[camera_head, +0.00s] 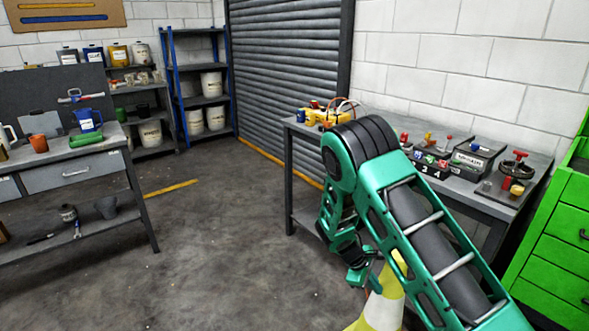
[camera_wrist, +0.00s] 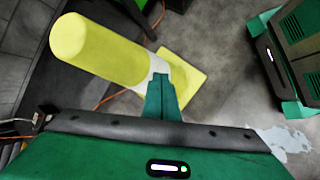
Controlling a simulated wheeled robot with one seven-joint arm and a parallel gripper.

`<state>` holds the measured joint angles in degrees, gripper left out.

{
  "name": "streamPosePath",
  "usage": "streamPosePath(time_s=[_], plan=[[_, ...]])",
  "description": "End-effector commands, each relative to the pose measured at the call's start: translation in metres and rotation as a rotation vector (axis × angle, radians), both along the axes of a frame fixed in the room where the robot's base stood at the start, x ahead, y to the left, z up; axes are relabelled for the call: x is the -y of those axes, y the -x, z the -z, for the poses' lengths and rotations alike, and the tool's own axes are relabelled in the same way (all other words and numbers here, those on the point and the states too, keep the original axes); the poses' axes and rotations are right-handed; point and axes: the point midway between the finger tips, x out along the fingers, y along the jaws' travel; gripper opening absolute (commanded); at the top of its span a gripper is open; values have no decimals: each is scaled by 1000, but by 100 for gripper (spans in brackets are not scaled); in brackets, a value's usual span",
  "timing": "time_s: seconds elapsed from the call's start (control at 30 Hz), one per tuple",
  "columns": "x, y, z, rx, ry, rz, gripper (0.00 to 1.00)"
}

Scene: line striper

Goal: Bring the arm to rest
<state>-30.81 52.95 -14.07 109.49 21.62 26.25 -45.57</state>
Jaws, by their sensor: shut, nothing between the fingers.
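My arm is green with dark joints and reaches into the head view from the lower right, bent at a raised elbow. My gripper (camera_head: 359,274) hangs low at the end of the folded forearm, in front of the right workbench. In the wrist view my gripper (camera_wrist: 163,97) appears as a narrow green finger shape, shut and empty. A yellow and white cone (camera_head: 384,304) stands on the floor just below and beside my gripper, partly hidden by my arm. The cone also fills the upper middle of the wrist view (camera_wrist: 100,50). I cannot tell whether the gripper touches it.
The right workbench (camera_head: 306,214) carries several tools and small parts. A green drawer cabinet (camera_head: 552,240) stands at the right edge. The left workbench (camera_head: 60,155) holds cups and a jug. Shelves (camera_head: 205,100) stand at the back. The floor between the benches is clear.

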Motion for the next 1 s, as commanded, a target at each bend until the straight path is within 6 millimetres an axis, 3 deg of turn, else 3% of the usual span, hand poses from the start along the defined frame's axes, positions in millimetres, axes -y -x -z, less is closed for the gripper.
streamPosePath(time_s=[0.1, 0.47, 0.7, 1.0], plan=[[24, 9, -46, 41, -45, 134, 0], [88, 67, -163, 139, -166, 522, 0], [123, 124, -227, 201, -241, 766, 0], [148, 210, -288, 274, -329, 1054, 0]])
